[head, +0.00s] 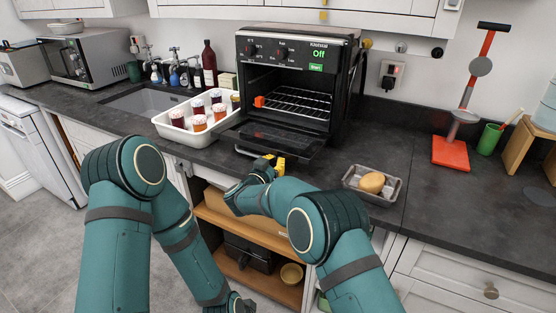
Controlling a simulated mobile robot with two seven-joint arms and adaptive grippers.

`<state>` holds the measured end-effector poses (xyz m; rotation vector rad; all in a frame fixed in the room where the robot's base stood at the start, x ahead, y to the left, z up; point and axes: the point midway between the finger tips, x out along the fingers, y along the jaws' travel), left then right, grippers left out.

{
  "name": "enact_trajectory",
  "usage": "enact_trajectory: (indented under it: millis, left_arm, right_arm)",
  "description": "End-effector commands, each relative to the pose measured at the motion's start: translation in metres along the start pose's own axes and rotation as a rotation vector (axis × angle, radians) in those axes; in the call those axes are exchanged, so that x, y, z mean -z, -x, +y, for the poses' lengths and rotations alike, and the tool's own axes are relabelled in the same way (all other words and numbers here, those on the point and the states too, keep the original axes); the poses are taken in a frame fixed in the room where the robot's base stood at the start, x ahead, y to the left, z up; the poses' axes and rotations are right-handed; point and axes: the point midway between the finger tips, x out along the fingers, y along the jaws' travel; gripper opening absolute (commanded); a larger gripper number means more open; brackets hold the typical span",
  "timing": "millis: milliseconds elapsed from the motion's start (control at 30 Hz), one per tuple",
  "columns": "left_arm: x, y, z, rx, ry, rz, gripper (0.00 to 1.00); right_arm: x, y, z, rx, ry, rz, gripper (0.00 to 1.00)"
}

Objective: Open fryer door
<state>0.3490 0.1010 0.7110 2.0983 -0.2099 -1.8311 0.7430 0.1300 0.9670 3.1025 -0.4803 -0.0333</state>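The black fryer (297,60) stands on the dark counter against the wall, its display reading "Off". Its glass door (270,143) is swung down to about level, leaving the front open, and I see a wire rack (299,99) and an orange item (259,101) inside. My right gripper (272,162) is at the door's front edge, with yellow parts showing. My own arm partly hides it, and I cannot tell whether it grips or touches the door. My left gripper (241,304) hangs low at the bottom edge, away from the fryer, its fingers unclear.
A white tray (167,131) of several jars stands left of the fryer. A metal tray (387,194) with a yellowish-brown item is to the right. Below the counter is an open wooden shelf (272,259). A red-based stand (450,153) is farther right. Counter between the metal tray and stand is clear.

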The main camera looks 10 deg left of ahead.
Motion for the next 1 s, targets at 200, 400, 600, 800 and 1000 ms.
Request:
enact_trajectory:
  millis: [200, 400, 600, 800, 1000]
  left_arm:
    - [0.0, 0.0, 0.0, 0.0, 0.0, 0.001, 0.42]
    - [0.0, 0.0, 0.0, 0.0, 0.0, 0.001, 0.42]
    - [0.0, 0.0, 0.0, 0.0, 0.0, 0.001, 0.42]
    - [0.0, 0.0, 0.0, 0.0, 0.0, 0.001, 0.42]
    - [0.0, 0.0, 0.0, 0.0, 0.0, 0.0, 0.42]
  right_arm:
    - [0.004, -0.01, 0.006, -0.01, -0.002, 0.012, 0.0]
    - [0.005, -0.01, 0.006, -0.01, -0.002, 0.013, 0.0]
    - [0.005, -0.009, 0.005, -0.009, -0.003, 0.014, 0.0]
    - [0.005, 0.007, 0.004, -0.007, -0.002, 0.013, 0.0]
    - [0.005, 0.05, 0.002, -0.002, -0.002, 0.011, 0.0]
